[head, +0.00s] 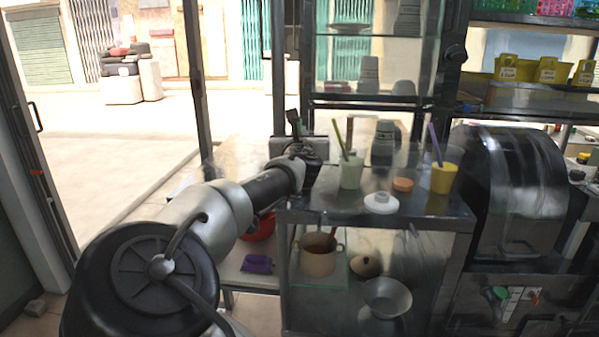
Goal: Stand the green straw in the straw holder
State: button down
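A green straw (340,138) leans up and to the left out of a pale whitish-green cup (351,173) on the metal counter. A purple straw (435,144) leans out of a yellow cup (444,178) farther right. I cannot tell which container is the straw holder. My gripper (293,121) is at the end of my arm, left of the green straw and apart from it. Its fingers are dark and small here, so I cannot tell whether they are open or hold anything.
A white lid-like piece (381,203) and an orange round piece (402,184) lie between the cups. A dark and grey container (384,142) stands behind. A large dark machine (515,195) bounds the right. Below are a pot (318,261) and a metal bowl (387,298).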

jog(key=c, duration=1.8)
grip_release()
jog(key=shift+c, duration=0.2)
jog(key=shift+a, duration=0.1)
jog(key=shift+r, duration=0.1)
notch_tip(320, 180, up, 7)
jog(key=p, duration=0.4)
jog(key=shift+p, duration=0.3)
